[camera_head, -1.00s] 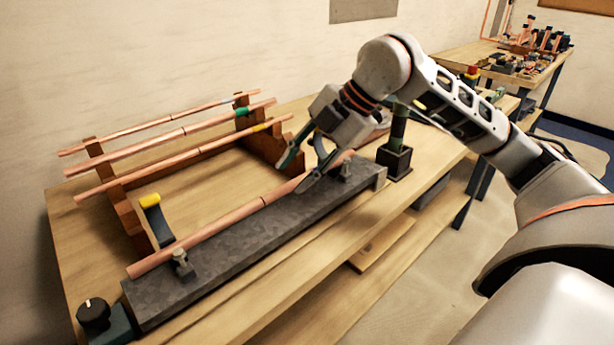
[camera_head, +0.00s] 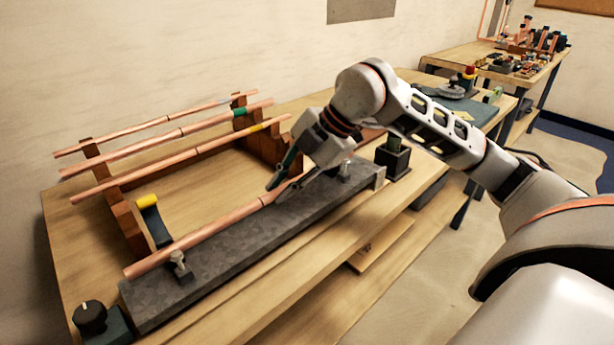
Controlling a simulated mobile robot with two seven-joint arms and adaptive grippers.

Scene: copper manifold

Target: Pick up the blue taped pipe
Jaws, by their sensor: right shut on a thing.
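The blue taped pipe (camera_head: 150,125) is the rearmost of three copper pipes on the wooden rack. Its small blue band is near its right end. A separate copper pipe (camera_head: 200,237) lies along the long grey block in front of the rack. I see no coloured tape on its visible part. My right gripper (camera_head: 284,188) is at this front pipe, right of its middle joint, with its fingers closed around it. The fingers and hand hide part of that pipe. My left gripper is not in view.
Green-banded (camera_head: 165,139) and yellow-banded (camera_head: 180,158) pipes share the wooden rack (camera_head: 122,212). The grey block (camera_head: 225,262) has upright clamps. A yellow-topped dark bracket (camera_head: 155,222) stands behind it, a black knob (camera_head: 90,316) at front left, a dark holder (camera_head: 393,160) at right.

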